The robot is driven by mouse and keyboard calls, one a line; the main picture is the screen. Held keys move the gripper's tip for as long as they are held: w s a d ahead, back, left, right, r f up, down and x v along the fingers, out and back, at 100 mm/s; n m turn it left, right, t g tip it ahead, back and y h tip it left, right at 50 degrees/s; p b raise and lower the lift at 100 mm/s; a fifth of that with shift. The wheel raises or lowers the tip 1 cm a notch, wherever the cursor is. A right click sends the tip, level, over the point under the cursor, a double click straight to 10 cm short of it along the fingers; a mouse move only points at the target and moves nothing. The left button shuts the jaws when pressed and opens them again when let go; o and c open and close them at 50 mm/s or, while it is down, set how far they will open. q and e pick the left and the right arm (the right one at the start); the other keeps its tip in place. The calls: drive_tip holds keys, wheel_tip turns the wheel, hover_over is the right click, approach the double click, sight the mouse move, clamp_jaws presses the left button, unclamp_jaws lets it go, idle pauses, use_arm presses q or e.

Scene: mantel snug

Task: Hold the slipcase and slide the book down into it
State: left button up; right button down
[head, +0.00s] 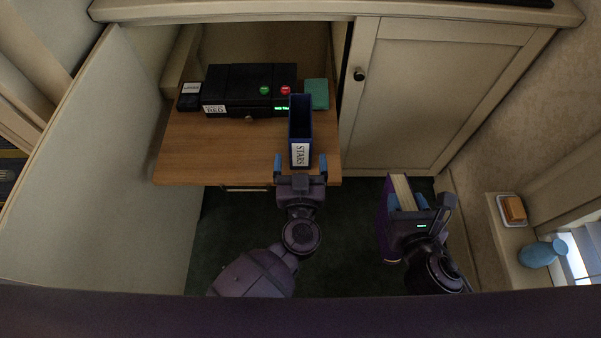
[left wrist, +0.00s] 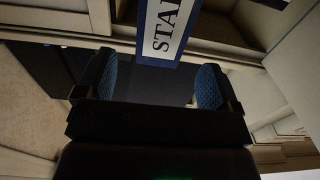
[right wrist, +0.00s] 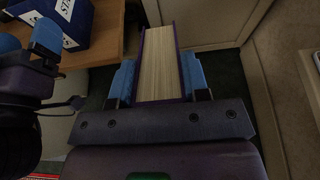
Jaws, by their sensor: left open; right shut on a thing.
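The slipcase (head: 300,117) is a dark blue open-topped box with a white "STARS" label. It stands near the front right edge of the wooden desk, and also shows in the left wrist view (left wrist: 146,29). My left gripper (head: 301,165) is open at the slipcase's front end, its blue pads spread wider than the case; the left wrist view shows the case beyond the pads. My right gripper (head: 407,202) is shut on the purple book (head: 384,205), held off the desk to the right. In the right wrist view the book's pale pages (right wrist: 160,70) face the camera.
A black box (head: 236,88) with green and red buttons stands behind on the desk (head: 200,155), beside a small dark labelled item (head: 189,95) and a teal block (head: 317,93). A cabinet (head: 420,95) is behind right. A ledge holds a soap-like block (head: 514,209) and blue vase (head: 540,254).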

sight(300, 147)
use_arm(q)
drive_tip(key=w+b, duration=0.1)
drive_tip(key=w, duration=0.6)
drive_tip(key=shift+f, duration=0.1)
drive_tip(key=shift+w, duration=0.55)
use_arm(e)
drive_tip(key=shift+s+f+g, duration=0.15)
drive_tip(key=shift+s+f, duration=0.15)
drive_tip(key=shift+f, duration=0.55)
drive_tip(key=shift+s+f+g, duration=0.15)
drive_tip(key=shift+s+f, duration=0.1)
drive_tip(key=shift+f, duration=0.55)
use_arm(q)
drive_tip(key=shift+c, duration=0.3)
drive_tip(key=shift+o, duration=0.3)
drive_tip(key=c, duration=1)
drive_tip(key=shift+c, duration=0.2)
